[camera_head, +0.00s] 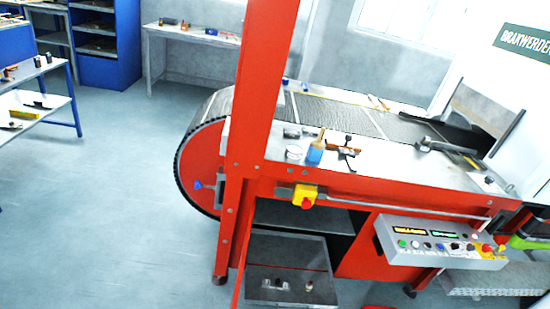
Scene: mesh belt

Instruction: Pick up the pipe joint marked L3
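No marking L3 is readable in this view, so I cannot tell which thing is the pipe joint. Small metal and brown pieces (309,285) stand on a dark tray (262,252) low under the belt machine. A short grey-white cylinder (293,153) and small dark metal parts (291,131) are on the ledge beside the belt. My gripper is not visible, so its state does not show.
A red-framed mesh belt machine (203,168) fills the middle and right, with a control panel (440,243). A red upright (257,90) crosses the view. A white bench (200,37) and blue shelving (122,45) stand behind.

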